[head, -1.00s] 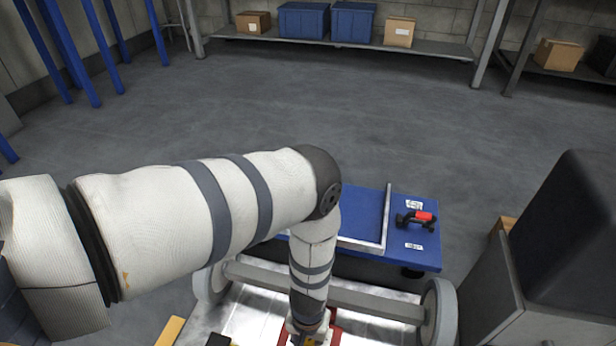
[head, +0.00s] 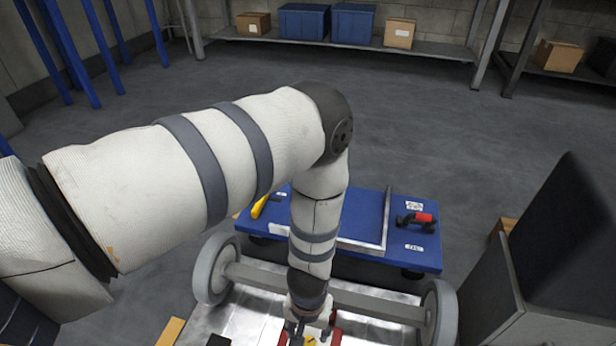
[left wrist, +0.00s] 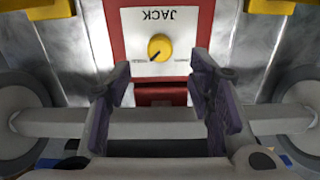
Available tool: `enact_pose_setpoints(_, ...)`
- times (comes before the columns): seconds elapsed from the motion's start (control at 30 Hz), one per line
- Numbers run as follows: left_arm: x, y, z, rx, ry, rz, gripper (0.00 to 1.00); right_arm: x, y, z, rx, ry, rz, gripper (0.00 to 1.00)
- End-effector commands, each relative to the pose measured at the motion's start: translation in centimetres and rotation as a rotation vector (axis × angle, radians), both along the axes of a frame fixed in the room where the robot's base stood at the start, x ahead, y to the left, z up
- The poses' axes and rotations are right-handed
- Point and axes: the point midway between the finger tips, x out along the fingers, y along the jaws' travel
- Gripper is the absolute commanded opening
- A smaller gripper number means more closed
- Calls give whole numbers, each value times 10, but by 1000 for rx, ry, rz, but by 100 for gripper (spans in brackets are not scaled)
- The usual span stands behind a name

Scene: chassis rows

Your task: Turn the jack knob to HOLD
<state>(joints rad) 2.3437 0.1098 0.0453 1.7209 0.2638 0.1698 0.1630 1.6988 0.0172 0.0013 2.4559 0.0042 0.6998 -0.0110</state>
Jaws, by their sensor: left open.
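The yellow round jack knob (left wrist: 159,47) sits on a white plate (left wrist: 185,62) in a red housing (left wrist: 120,20). The plate reads JACK, upside down in the left wrist view. A dark mark on the knob points to the lower left there. I cannot make out a HOLD mark. My left gripper (left wrist: 160,82) is open, with one purple-padded finger on each side, short of the knob in this picture and holding nothing. In the head view, the red housing (head: 337,338) shows only partly at the bottom edge, below my left arm. My right gripper is out of view.
An axle (head: 370,304) with grey wheels (head: 211,270) crosses the metal chassis. Behind it, a blue table (head: 365,210) carries a red and black tool (head: 416,219) and a yellow-handled item (head: 260,206). A dark block (head: 575,240) stands at the right.

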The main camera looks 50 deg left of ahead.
Motion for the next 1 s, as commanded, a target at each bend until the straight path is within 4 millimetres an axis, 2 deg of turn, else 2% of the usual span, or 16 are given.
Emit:
enact_pose_setpoints(0.1, 1, 0, 28, 0, -2, 0, 48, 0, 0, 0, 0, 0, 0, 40)
enact_pose_setpoints(0.23, 0, 0, 45, 1, -1, 1, 48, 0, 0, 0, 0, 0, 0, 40)
enact_pose_setpoints(0.7, 0, 0, 49, 1, 1, 1, 48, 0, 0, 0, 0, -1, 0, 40)
enact_pose_setpoints(0.77, -7, 0, 47, 1, 11, -5, 48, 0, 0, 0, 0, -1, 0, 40)
enact_pose_setpoints(0.83, -34, 0, 38, 6, 57, -30, 48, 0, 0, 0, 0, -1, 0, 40)
enact_pose_setpoints(0.87, -54, 0, 32, 8, 88, -49, 48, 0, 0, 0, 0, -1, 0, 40)
enact_pose_setpoints(0.97, -147, -1, 16, 8, 232, -137, 48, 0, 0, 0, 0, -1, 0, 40)
enact_pose_setpoints(1.0, -187, -2, 15, 2, 295, -180, 48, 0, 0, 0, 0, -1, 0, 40)
